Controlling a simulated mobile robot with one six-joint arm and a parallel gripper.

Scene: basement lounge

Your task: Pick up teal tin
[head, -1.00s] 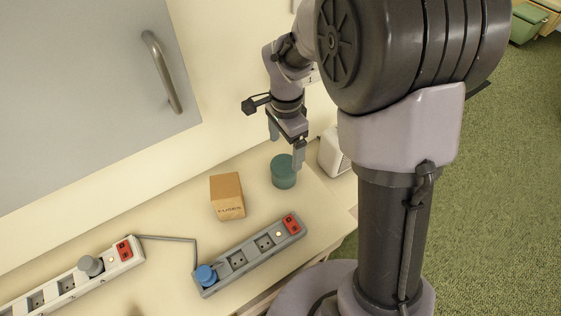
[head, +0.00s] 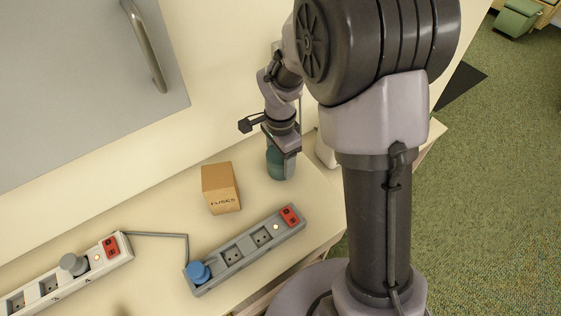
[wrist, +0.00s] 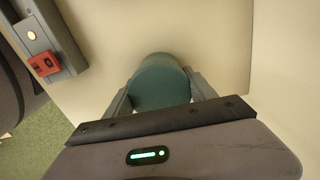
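The teal tin (head: 279,171) is a short round can standing on the cream worktop (head: 262,196). My gripper (head: 281,164) is down at the tin from above, and in the head view one finger hides part of its right side. In the wrist view the tin (wrist: 160,80) sits between the two fingers of my gripper (wrist: 161,88), one at each side. The fingers are apart; whether they touch the tin cannot be made out.
A brown cardboard fuses box (head: 221,188) stands left of the tin. A grey power strip (head: 246,248) with a blue plug lies in front, and a pale strip (head: 72,276) lies farther left. A white object (head: 326,150) stands close right of the tin. A grey cabinet door is behind.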

